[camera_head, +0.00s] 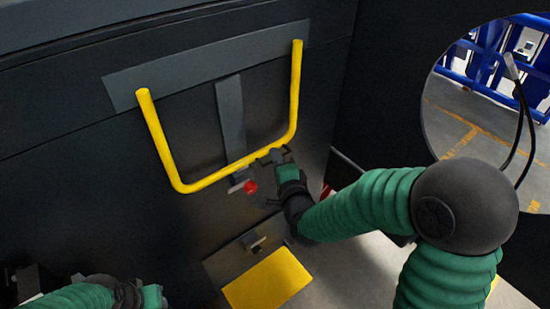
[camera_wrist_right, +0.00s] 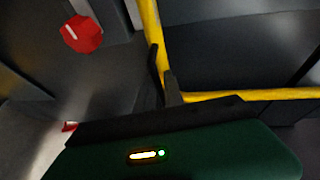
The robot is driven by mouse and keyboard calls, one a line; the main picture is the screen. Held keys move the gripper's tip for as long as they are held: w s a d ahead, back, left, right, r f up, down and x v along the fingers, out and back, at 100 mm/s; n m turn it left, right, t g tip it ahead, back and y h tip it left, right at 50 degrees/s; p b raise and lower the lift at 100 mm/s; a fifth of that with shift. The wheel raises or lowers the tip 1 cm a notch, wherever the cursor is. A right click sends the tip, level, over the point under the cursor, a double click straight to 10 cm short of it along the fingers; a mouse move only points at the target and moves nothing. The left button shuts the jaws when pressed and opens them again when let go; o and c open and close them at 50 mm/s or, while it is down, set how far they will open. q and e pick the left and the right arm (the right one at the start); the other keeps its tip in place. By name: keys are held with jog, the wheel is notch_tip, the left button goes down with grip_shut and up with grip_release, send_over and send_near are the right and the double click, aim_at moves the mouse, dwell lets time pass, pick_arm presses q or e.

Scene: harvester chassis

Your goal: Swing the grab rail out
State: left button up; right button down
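The grab rail (camera_head: 225,172) is a yellow U-shaped bar on the dark chassis panel, its two upper ends at a grey strip. My right gripper (camera_head: 272,156) is at its lower bar, near the lower right corner. In the right wrist view the rail (camera_wrist_right: 151,22) runs down to dark fingers (camera_wrist_right: 163,78), which lie right against or around it. Whether they are closed on it I cannot tell. My left gripper (camera_head: 130,292) is low at the left edge, away from the rail; its finger state is unclear.
A red knob (camera_head: 250,187) sits just below the rail, close to my right gripper; it also shows in the wrist view (camera_wrist_right: 82,34). A grey vertical strip (camera_head: 231,115) lies behind the rail. A yellow plate (camera_head: 267,281) is below. A round opening (camera_head: 480,110) is at right.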

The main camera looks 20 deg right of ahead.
pick_arm(q)
jog(key=shift+w+d, duration=0.1)
jog(key=shift+d, duration=0.3)
pick_arm(e)
jog(key=shift+d+f, duration=0.15)
jog(key=shift+d, duration=0.3)
pick_arm(q)
jog(key=shift+d, duration=0.15)
pick_arm(e)
jog(key=shift+f, duration=0.1)
pick_arm(q)
jog(key=shift+r, duration=0.1)
